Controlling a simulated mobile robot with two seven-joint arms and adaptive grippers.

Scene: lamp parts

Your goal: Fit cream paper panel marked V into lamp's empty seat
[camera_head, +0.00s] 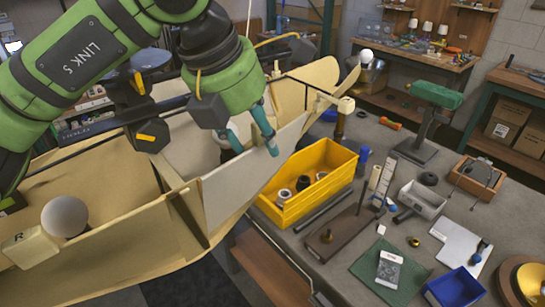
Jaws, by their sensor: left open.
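My left gripper (254,145) hangs open with teal fingertips over the near wall of a large cream box-like frame. The frame (120,235) stretches from the lower left to the centre and appears to be the lamp. A paler, whitish panel (250,178) stands along its near side, right below my fingertips; I cannot tell whether they touch it. I read no V on any panel, so I cannot tell which panel is so marked. Part of the frame's inside is hidden by my gripper and arm. My right gripper is not in view.
A white ball (65,216) sits by a block marked R (28,246) at the frame's left end. Right of the frame, a yellow bin (318,186) holds dark rings. The grey workbench beyond carries a blue tray (457,288), a green mat (365,268) and tools.

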